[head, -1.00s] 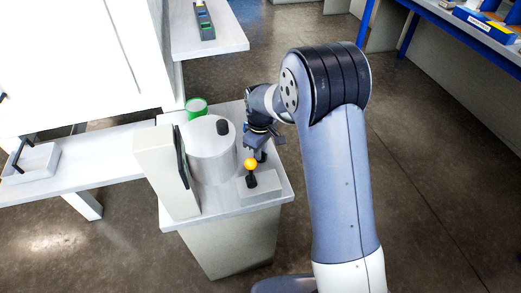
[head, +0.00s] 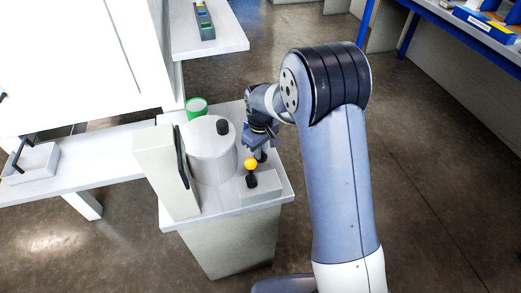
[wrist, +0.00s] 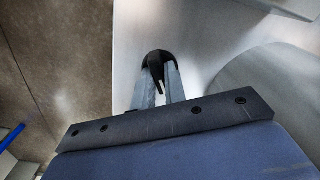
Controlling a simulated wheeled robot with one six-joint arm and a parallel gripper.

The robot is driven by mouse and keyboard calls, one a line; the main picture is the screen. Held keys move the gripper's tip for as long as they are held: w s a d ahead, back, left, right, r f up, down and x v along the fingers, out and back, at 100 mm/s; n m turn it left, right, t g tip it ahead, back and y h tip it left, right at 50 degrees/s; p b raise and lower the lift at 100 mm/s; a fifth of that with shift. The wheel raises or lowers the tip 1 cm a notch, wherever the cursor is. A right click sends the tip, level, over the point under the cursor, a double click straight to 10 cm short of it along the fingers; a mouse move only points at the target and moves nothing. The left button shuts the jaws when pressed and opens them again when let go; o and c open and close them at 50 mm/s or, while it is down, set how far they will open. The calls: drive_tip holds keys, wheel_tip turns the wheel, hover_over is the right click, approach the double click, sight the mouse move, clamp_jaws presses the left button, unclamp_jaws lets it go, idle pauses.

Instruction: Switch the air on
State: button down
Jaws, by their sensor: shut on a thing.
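A small grey box (head: 264,187) stands on the near right part of a light stand (head: 225,207). A lever (head: 251,182) with a black shaft and a yellow ball (head: 250,163) rises from its left side. My gripper (head: 261,155) is just behind the ball, pointing down, with its fingers close together. In the wrist view, my gripper (wrist: 159,88) is shut around a dark, rounded thing (wrist: 158,57) at the fingertips. The fingers cover part of it, and I cannot tell whether it belongs to the lever. No yellow shows there.
A grey cylindrical tank (head: 208,158) with a black knob (head: 222,127) on its lid stands left of my gripper. An upright panel (head: 163,172) is beside it. A green-rimmed cup (head: 196,106) is behind. Open floor (head: 430,190) lies to the right.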

drive_tip(key=c, duration=1.5)
unclamp_jaws()
drive_tip(key=shift+o, duration=0.2)
wheel_tip(320, 180, up, 11)
drive_tip(key=shift+f, duration=0.1)
wheel_tip(320, 180, down, 11)
drive_tip(key=shift+r, duration=0.1)
drive_tip(key=shift+n, duration=0.7)
